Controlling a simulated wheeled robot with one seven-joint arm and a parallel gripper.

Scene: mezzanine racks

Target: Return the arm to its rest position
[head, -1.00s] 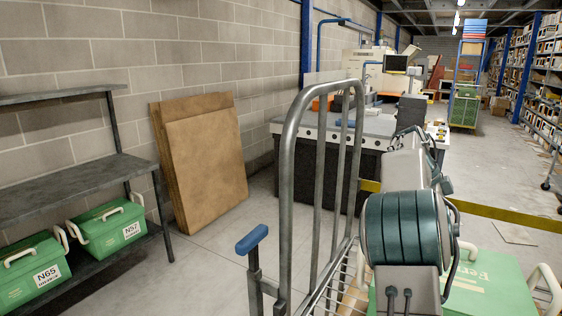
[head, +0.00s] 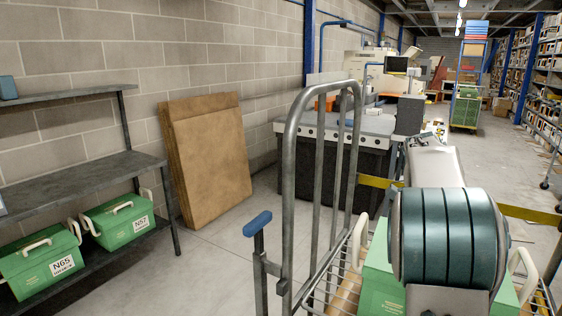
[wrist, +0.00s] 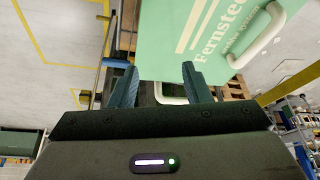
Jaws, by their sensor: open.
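My arm is folded in front of the head camera at the lower right, with a banded joint of mine close to the lens. My gripper (wrist: 160,85) shows in the wrist view, its two blue-grey fingers apart with nothing between them. Beyond the fingertips a green crate (wrist: 205,35) with "Fernsted" lettering and white handles fills the upper part. In the head view this green crate (head: 380,285) sits on the wire cart (head: 318,285), partly hidden by my arm. My gripper cannot be seen in the head view.
The cart's tall grey handle frame (head: 290,180) stands just left of my arm. A shelf (head: 70,185) at the left holds green crates N65 (head: 40,262) and N57 (head: 118,222). Brown boards (head: 205,160) lean on the wall. A dark-sided workbench (head: 335,165) stands behind the cart.

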